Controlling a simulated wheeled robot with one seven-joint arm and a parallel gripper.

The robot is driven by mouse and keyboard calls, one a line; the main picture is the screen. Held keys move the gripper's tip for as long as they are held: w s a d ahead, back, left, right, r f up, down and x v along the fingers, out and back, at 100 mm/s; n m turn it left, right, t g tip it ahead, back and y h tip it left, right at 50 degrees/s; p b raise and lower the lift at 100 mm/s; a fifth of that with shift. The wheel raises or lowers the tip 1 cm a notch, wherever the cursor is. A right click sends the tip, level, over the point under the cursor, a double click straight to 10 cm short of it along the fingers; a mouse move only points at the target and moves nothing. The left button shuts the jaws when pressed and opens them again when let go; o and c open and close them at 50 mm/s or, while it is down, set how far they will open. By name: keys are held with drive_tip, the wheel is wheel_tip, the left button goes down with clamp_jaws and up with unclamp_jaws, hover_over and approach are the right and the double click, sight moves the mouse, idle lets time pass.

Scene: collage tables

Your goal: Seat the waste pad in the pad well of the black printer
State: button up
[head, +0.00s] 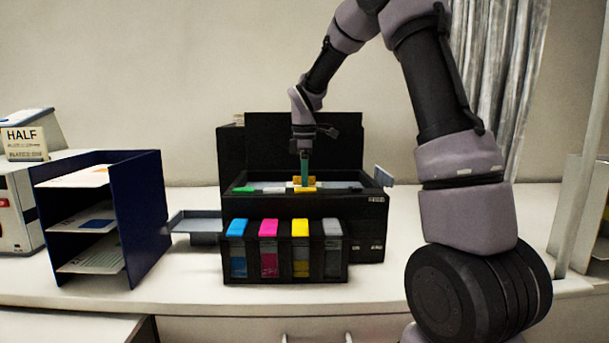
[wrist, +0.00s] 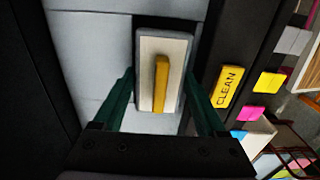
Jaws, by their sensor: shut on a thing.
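The black printer (head: 365,228) stands open in the middle of the table, its lid raised. My gripper (head: 304,178) reaches down into its open top. In the wrist view, my green fingers (wrist: 160,85) are shut on the waste pad (wrist: 147,75), a pale rectangle with a yellow grip bar along its middle. One finger is on each long side of it. A dark outline, the pad well or a shadow, borders the pad against the light grey printer floor (wrist: 90,55). I cannot tell how deep the pad sits.
Several ink cartridges in cyan, magenta, yellow and grey stand in a black rack (head: 285,280) before the printer. A grey tray (head: 195,222) juts out left. A navy paper sorter (head: 145,215) stands further left. The tabletop (head: 190,270) between them is clear.

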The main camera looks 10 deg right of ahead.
drive_tip(key=shift+f, duration=0.2)
drive_tip(key=o, duration=1.3)
drive_tip(key=shift+o, duration=0.2)
wheel_tip(320, 180, up, 11)
drive_tip(key=shift+f, duration=0.1)
